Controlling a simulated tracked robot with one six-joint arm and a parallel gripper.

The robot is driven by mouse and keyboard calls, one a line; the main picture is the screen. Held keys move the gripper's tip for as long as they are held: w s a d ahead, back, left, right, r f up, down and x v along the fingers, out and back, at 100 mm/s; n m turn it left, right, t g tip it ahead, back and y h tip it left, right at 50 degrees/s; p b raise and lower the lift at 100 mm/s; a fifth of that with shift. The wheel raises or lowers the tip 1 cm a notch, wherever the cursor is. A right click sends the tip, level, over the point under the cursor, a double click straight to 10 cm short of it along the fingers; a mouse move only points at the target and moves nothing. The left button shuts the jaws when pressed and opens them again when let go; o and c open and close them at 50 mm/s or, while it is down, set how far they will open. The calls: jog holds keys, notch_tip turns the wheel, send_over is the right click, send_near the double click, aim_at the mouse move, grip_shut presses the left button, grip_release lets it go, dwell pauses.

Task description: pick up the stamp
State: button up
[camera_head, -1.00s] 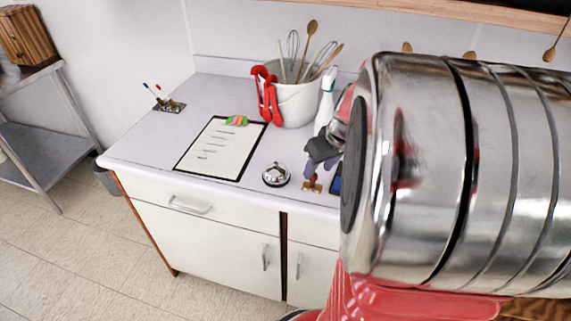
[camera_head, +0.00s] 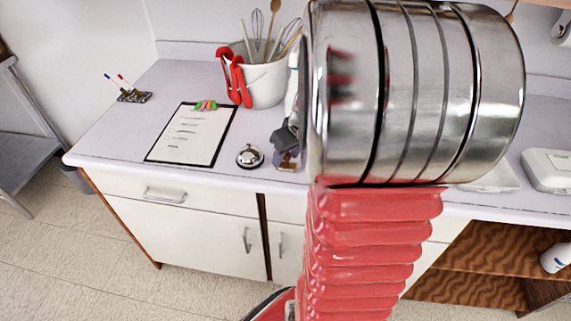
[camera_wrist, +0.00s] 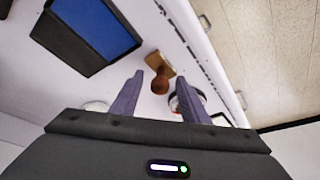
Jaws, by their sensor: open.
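The stamp has a dark reddish-brown handle and a tan block base. In the wrist view the stamp (camera_wrist: 159,84) stands on the counter, showing between and just beyond my fingertips. My gripper (camera_wrist: 160,80) is open, with one purple-grey finger on each side of it in the picture and nothing held. In the head view my gripper (camera_head: 288,146) is over the counter's front part, and the stamp (camera_head: 287,165) shows partly just below it. Whether the fingers are at the stamp's height I cannot tell.
A blue ink pad (camera_wrist: 100,22) in a black case lies left of the stamp. A silver bell (camera_head: 250,157) is close by on the left. A clipboard (camera_head: 188,138), a white utensil bucket (camera_head: 263,83) and a pen holder (camera_head: 135,96) stand farther off. The counter's front edge is near.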

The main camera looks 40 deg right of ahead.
dwell(0.3)
grip_shut()
dwell(0.3)
